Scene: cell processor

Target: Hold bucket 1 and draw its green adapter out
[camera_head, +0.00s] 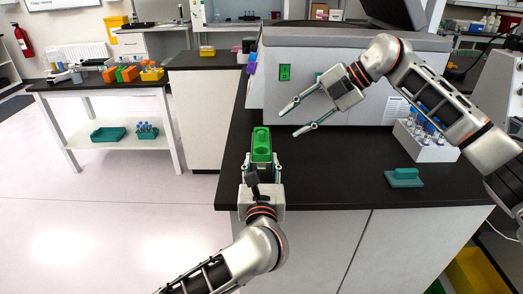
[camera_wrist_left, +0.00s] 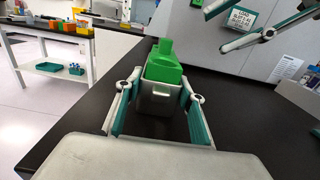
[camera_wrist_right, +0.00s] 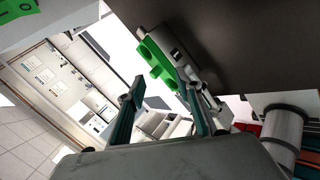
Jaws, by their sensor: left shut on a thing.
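Bucket 1 is a grey box-like holder (camera_wrist_left: 158,97) between the fingers of my left gripper (camera_wrist_left: 157,95), which is shut on its sides. The green adapter (camera_head: 261,145) sits in the bucket and stands above its rim; a round opening shows in its top. In the head view my left gripper (camera_head: 261,167) holds them at the left part of the black bench. My right gripper (camera_head: 289,123) is open and empty, to the upper right of the adapter and apart from it. The adapter (camera_wrist_right: 152,58) also shows ahead of the fingers in the right wrist view.
A white rack with blue-capped tubes (camera_head: 425,147) and a teal block with a handle (camera_head: 404,178) stand on the bench at right. A large grey machine (camera_head: 345,65) stands behind. The bench middle (camera_head: 335,175) is clear.

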